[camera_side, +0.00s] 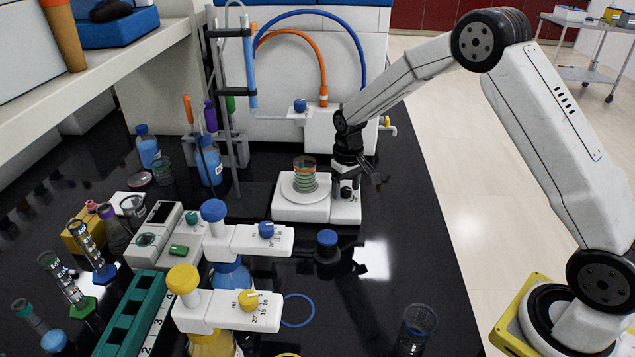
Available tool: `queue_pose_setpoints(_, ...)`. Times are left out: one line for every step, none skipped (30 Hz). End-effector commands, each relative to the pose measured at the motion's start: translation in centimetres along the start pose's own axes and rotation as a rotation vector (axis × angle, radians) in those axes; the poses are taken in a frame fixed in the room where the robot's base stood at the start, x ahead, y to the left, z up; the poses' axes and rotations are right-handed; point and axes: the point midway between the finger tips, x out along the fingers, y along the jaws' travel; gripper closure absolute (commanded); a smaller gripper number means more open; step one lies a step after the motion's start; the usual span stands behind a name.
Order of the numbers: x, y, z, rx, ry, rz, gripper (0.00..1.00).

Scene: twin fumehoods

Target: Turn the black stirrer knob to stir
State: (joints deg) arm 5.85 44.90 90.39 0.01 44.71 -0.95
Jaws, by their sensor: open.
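The white stirrer (285,210) stands on the black bench near the middle of the side view. A glass beaker (304,175) with greenish and orange bands sits on its round plate. The small black stirrer knob (346,192) is at the stirrer's right end, partly hidden by my gripper. My gripper (356,188) is open and points down, right over the knob area. A dark finger shows to the right of the knob. I cannot tell whether the fingers touch the knob.
Bottle-top dispensers with blue (213,210) and yellow (183,278) caps stand in front of the stirrer. A dark blue-capped bottle (327,247) and an empty glass (415,330) are nearer the front. A metal stand (225,110) rises behind, left. The bench right of the stirrer is clear.

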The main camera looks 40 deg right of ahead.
Motion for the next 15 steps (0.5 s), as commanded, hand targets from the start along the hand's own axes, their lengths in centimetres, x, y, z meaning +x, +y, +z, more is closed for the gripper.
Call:
queue_pose_setpoints(0.00,0.00,0.00,-0.030,0.000,0.000,0.25)
queue_pose_setpoints(0.00,0.01,0.00,-0.050,0.000,0.000,0.25)
queue_pose_setpoints(0.00,0.01,0.00,-0.077,0.000,0.000,0.25)
queue_pose_setpoints(0.00,0.01,0.00,-0.097,0.000,0.000,0.25)
queue_pose_setpoints(0.00,0.01,0.00,-0.116,0.000,0.000,0.25)
queue_pose_setpoints(0.00,0.01,0.00,-0.143,0.000,0.000,0.25)
queue_pose_setpoints(0.00,0.01,0.00,-0.164,0.000,0.000,0.25)
queue_pose_setpoints(0.00,0.01,0.00,-0.183,0.000,0.000,0.25)
queue_pose_setpoints(0.00,0.01,0.00,-0.209,0.000,0.000,0.25)
queue_pose_setpoints(0.00,0.01,0.00,-0.230,0.000,0.000,0.25)
queue_pose_setpoints(0.00,0.01,0.00,-0.250,0.000,0.000,0.25)
queue_pose_setpoints(0.00,0.01,0.00,-0.276,0.000,0.000,0.25)
queue_pose_setpoints(0.00,0.01,0.00,-0.296,0.000,0.000,0.25)
queue_pose_setpoints(0.00,0.01,0.00,-0.317,0.000,0.000,0.25)
queue_pose_setpoints(0.00,0.01,0.00,-0.343,0.000,0.000,0.25)
